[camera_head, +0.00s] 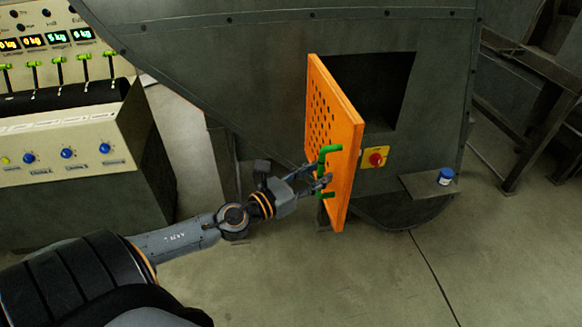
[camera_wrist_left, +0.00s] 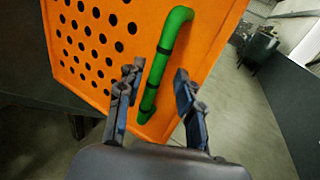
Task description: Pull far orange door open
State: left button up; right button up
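The orange door (camera_head: 347,130) stands swung outward from the grey machine, with the dark opening (camera_head: 385,90) showing beside it. Its perforated face is turned to the left. A green handle (camera_head: 326,152) is on that face, near its outer edge. My left gripper (camera_head: 322,181) is at the lower part of this handle. In the left wrist view, the green handle (camera_wrist_left: 163,62) runs between the two spread fingers of my left gripper (camera_wrist_left: 157,92), with gaps seen on both sides. Contact with the handle cannot be told. My right gripper is not in view.
A red button on a yellow plate (camera_head: 375,159) is right of the door. A small shelf (camera_head: 425,184) holds a blue-and-white jar (camera_head: 445,176). A control console (camera_head: 70,150) stands at the left. The floor in front of the machine is clear.

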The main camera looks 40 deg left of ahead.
pick_arm(q)
jog(key=v, duration=0.9)
jog(key=shift+s, duration=0.3)
